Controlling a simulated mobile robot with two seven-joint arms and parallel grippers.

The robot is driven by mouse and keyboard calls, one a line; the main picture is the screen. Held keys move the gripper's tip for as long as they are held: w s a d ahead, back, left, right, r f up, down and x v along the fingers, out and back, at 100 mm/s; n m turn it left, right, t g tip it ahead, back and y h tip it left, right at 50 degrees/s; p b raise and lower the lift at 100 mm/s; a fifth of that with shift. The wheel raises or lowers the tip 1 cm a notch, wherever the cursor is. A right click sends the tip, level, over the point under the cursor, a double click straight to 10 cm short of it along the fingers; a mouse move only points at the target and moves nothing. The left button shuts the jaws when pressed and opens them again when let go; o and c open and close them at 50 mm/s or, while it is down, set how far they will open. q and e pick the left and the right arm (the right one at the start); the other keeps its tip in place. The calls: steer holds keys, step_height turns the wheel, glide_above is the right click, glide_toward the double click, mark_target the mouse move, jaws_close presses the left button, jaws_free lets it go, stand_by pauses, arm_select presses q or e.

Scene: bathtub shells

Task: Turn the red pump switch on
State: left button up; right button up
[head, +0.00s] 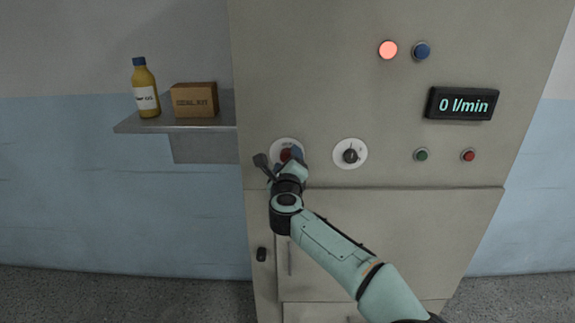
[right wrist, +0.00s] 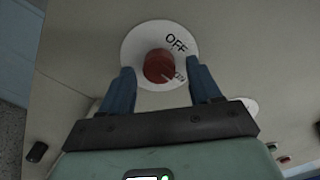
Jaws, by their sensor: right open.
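The red pump switch (head: 286,155) is a round knob on a white dial plate on the grey cabinet front. It shows larger in the right wrist view (right wrist: 158,64), with OFF and ON printed on the plate. A small pale mark on the knob's lower right edge seems to face ON, but this is hard to tell. My right gripper (head: 279,158) is open in front of the dial. In the right wrist view its two blue fingers (right wrist: 163,73) stand on either side of the knob, with gaps showing. Whether they reach its depth is unclear. My left gripper is out of view.
A black knob on a white dial (head: 350,154) sits right of the switch. The display (head: 462,104) reads 0 l/min. A red lamp (head: 388,50) looks lit. A shelf (head: 130,126) at left holds a yellow bottle (head: 146,90) and a box (head: 194,99).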

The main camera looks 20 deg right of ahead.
arm_select(q)
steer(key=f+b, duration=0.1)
steer(key=b, duration=0.1)
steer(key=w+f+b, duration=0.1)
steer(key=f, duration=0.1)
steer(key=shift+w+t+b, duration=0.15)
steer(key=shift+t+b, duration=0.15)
steer(key=shift+b, duration=0.1)
arm_select(e)
steer(key=v, duration=1.3)
steer(key=shift+s, duration=0.2)
steer(key=shift+a, duration=0.1)
